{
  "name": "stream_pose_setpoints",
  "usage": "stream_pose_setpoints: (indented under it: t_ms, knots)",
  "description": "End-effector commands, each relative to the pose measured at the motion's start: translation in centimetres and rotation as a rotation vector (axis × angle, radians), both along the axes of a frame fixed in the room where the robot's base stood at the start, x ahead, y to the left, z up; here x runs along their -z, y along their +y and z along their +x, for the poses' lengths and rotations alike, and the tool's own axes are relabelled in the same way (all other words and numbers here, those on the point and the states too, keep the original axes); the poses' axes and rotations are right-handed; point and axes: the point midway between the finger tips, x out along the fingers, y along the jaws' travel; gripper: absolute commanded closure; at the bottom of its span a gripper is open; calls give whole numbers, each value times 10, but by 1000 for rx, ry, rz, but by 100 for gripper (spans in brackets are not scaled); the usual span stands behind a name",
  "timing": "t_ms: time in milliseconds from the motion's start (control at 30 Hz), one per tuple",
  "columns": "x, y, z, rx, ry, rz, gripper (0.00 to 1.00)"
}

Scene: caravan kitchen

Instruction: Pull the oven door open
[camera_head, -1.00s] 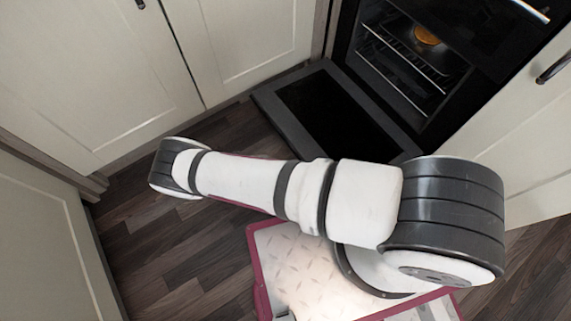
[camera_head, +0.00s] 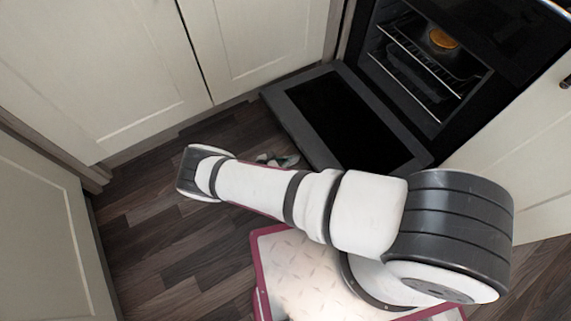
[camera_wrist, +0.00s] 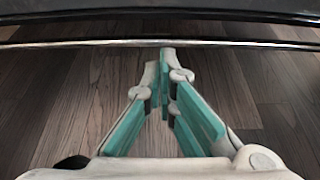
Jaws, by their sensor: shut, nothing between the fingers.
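The oven door (camera_head: 297,104) is swung down wide open in the head view, with its dark glass panel facing up. In the wrist view the door's dark edge (camera_wrist: 100,17) crosses the top, with a thin metal handle bar (camera_wrist: 70,43) in front of it. My gripper (camera_wrist: 166,54) is shut and empty, its fingertips close to the bar; I cannot tell if they touch it. In the head view my gripper (camera_head: 277,160) shows only partly behind my arm, beside the door's left outer edge.
The open oven (camera_head: 425,70) holds wire racks and an orange round item (camera_head: 443,38). Cream cabinets (camera_head: 85,75) stand at the left and back, and another cabinet door (camera_head: 535,150) at the right. Bare wood floor (camera_head: 160,235) lies left of my base.

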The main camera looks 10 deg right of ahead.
Motion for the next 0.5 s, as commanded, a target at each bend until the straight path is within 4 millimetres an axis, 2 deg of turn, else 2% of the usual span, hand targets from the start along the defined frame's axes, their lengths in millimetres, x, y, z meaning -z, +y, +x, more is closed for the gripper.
stream_pose_setpoints:
  t_ms: [200, 500]
  knots:
    - [-18, -2, 0, 1, 0, -2, 100]
    - [-23, -3, -1, 1, 1, -2, 100]
